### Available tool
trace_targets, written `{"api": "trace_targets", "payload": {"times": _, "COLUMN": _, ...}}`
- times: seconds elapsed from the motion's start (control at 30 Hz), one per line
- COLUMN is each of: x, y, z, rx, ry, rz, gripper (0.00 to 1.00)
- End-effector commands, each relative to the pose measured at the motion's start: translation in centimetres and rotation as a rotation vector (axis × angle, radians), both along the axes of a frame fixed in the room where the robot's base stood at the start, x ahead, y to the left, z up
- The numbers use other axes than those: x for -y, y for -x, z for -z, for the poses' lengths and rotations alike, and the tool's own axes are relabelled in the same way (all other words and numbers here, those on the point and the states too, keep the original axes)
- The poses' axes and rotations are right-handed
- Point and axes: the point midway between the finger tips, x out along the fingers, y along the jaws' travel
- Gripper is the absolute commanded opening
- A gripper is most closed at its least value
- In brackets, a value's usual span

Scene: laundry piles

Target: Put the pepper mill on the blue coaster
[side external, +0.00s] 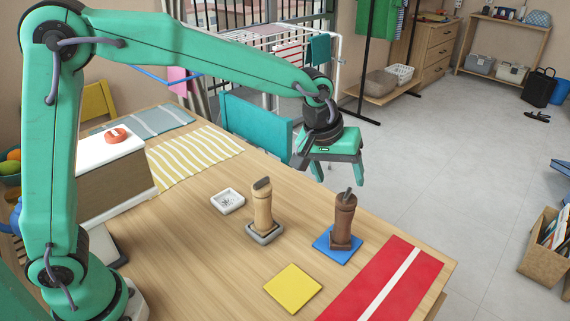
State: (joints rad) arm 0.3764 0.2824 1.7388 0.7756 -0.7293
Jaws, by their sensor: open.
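A dark brown wooden mill (343,218), which looks like the pepper mill, stands upright on the blue coaster (324,246) near the table's right side. A pale wooden mill (263,208) stands upright on a grey coaster or shallow dish (254,236) to its left. My gripper (339,174) is open and empty, with its fingers pointing down. In the picture it is above the dark mill, apart from it. How far it is behind or in front of the mill is hard to tell.
A yellow square (293,288) and a red cloth with a white stripe (365,300) lie at the front. A small white dish (227,201) is left of the pale mill. A striped yellow cloth (193,160) lies farther back. The wooden table (190,240) is bare at the front left.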

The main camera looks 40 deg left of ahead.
Motion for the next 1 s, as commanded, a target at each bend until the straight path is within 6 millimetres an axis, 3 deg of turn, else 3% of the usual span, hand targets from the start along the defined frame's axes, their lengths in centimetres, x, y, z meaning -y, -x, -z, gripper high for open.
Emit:
{"api": "trace_targets", "payload": {"times": 0.2, "x": -0.4, "y": 1.0, "z": -3.3, "rx": 0.003, "ry": 0.001, "rz": 0.0, "gripper": 0.67}}
{"api": "trace_targets", "payload": {"times": 0.4, "x": -0.6, "y": 1.6, "z": -4.8, "rx": 0.0, "ry": 0.0, "rz": 0.0, "gripper": 0.67}}
{"api": "trace_targets", "payload": {"times": 1.0, "x": -0.7, "y": 1.7, "z": -5.1, "rx": 0.0, "ry": 0.0, "rz": 0.0, "gripper": 0.67}}
